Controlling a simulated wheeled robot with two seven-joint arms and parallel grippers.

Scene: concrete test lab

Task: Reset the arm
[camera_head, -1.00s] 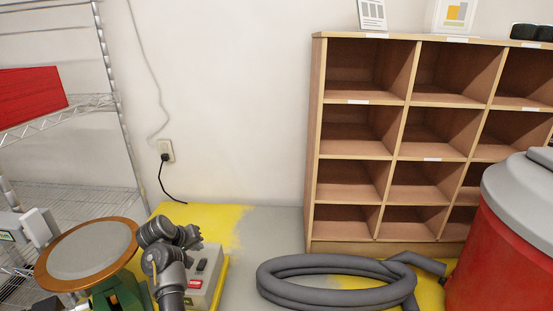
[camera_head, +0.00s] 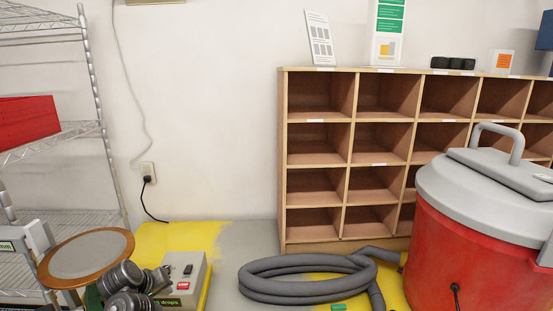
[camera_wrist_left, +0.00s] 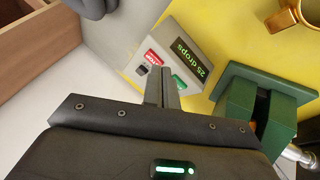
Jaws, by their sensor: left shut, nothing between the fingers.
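My left gripper (camera_head: 158,281) is low in the head view, in front of the grey control box (camera_head: 184,278), and is partly hidden by my own dark arm joints. In the left wrist view my left gripper (camera_wrist_left: 162,76) has its two fingers closed together with nothing between them. The fingertips overlap the picture of the control box (camera_wrist_left: 180,60); I cannot tell whether they touch it. The box has a red switch, a green button and a green "25 drops" display. My right gripper is in neither view.
A round grey plate with an orange rim (camera_head: 88,257) stands left of the box. A wire rack (camera_head: 60,137) is at the left. A coiled grey hose (camera_head: 300,280) and a red-and-grey canister (camera_head: 470,240) are at the right. An empty-celled wooden shelf (camera_head: 283,160) stands behind.

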